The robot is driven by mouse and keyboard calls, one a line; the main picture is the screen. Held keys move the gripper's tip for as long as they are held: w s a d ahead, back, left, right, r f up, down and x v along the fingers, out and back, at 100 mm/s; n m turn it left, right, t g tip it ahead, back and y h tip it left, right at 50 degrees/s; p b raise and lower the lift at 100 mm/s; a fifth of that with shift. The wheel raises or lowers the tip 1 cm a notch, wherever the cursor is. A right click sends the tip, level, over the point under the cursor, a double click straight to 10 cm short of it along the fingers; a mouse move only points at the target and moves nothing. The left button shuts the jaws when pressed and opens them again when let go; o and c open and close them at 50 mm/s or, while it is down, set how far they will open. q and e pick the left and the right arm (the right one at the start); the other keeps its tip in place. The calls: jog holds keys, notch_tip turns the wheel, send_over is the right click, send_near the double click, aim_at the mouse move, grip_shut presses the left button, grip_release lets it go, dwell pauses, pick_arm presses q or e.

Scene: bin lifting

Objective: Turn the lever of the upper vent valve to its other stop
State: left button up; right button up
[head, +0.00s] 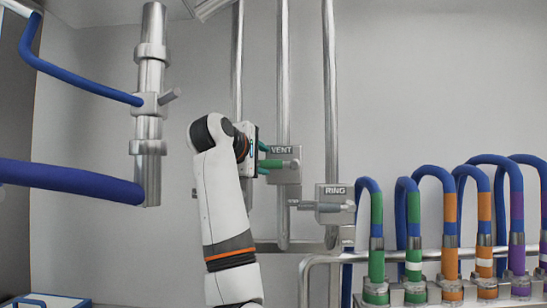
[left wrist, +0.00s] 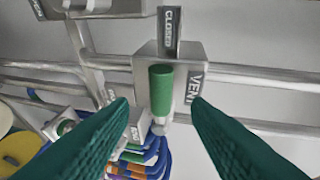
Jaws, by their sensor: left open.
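The vent valve is a grey box (head: 287,170) labelled VENT on a vertical pipe in the head view. Its lever has a green grip (head: 272,163) pointing left, towards my gripper. In the left wrist view the valve box (left wrist: 190,62) carries a CLOSED plate (left wrist: 168,30), and the green grip (left wrist: 161,88) lies near the middle. My left gripper (head: 262,158) is open, its green fingers on either side of the grip in the left wrist view (left wrist: 160,104). I cannot tell whether the fingertips reach past the grip's end. My right gripper is out of view.
A RING valve (head: 334,203) with a grey lever sits lower right of the vent valve. Several blue hoses with coloured bands (head: 450,220) stand on a manifold at the right. A thick pipe (head: 150,100) with blue hoses is at the left.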

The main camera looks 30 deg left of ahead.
aim_at(271, 162)
pick_arm(q)
jog(key=p+x, duration=0.1)
jog(key=x, duration=0.1)
jog(key=p+x, duration=0.1)
jog(key=x, duration=0.1)
jog(key=p+x, duration=0.1)
jog(key=shift+w+a+r, duration=0.1)
jog(key=shift+w+r, duration=0.1)
jog(key=shift+w, duration=0.25)
jog(key=shift+w+a+f+p, duration=0.1)
jog(key=shift+w+f+p, duration=0.25)
jog(key=shift+w, duration=0.2)
grip_shut()
